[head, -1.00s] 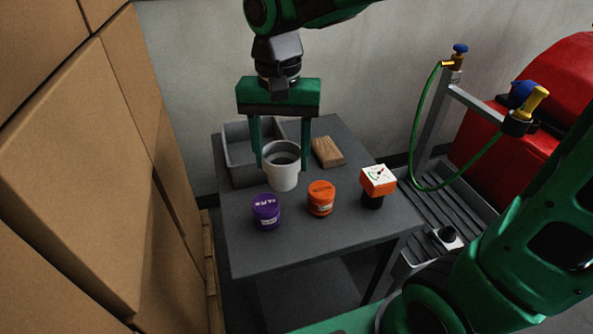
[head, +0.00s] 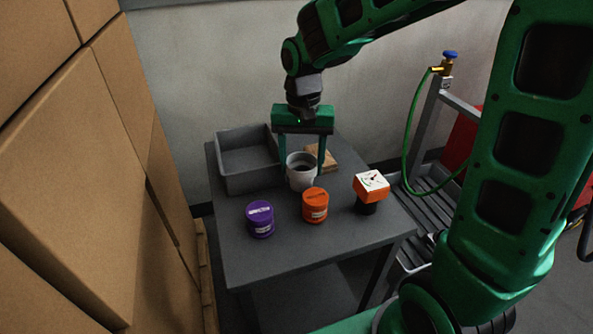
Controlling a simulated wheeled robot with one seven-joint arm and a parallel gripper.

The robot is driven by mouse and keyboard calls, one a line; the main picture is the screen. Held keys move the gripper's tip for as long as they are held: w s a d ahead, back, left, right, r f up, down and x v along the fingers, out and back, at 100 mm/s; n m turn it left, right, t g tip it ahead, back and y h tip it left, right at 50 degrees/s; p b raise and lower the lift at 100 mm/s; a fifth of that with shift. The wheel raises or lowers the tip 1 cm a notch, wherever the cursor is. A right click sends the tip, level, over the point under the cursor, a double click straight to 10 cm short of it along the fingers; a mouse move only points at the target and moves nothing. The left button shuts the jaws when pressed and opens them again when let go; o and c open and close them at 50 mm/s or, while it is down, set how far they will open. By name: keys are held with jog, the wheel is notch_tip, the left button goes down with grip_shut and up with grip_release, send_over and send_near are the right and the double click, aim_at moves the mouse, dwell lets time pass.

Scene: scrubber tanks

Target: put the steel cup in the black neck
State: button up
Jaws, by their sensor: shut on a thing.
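The steel cup (head: 300,182) looks pale grey and upright, with its open mouth facing up. My gripper (head: 302,166) is above it from the far side, its two green fingers shut on the cup at left and right. The cup is over the grey table, behind the orange jar. I cannot tell whether its base touches the table top. I cannot make out the black neck for sure in this view; my own arm covers much of the right side.
On the grey table (head: 300,245) are a purple jar (head: 261,219), an orange jar (head: 315,205), a gauge block (head: 370,190), a wooden block (head: 328,158) and a grey tray (head: 219,172). Cardboard boxes (head: 75,190) stand left. A green hose (head: 408,145) hangs right, near a red tank (head: 464,140).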

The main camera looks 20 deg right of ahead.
jog(key=shift+f, duration=1.15)
jog(key=o, duration=1.1)
jog(key=shift+f, duration=0.1)
notch_tip(320, 180, up, 12)
jog(key=shift+r, duration=0.15)
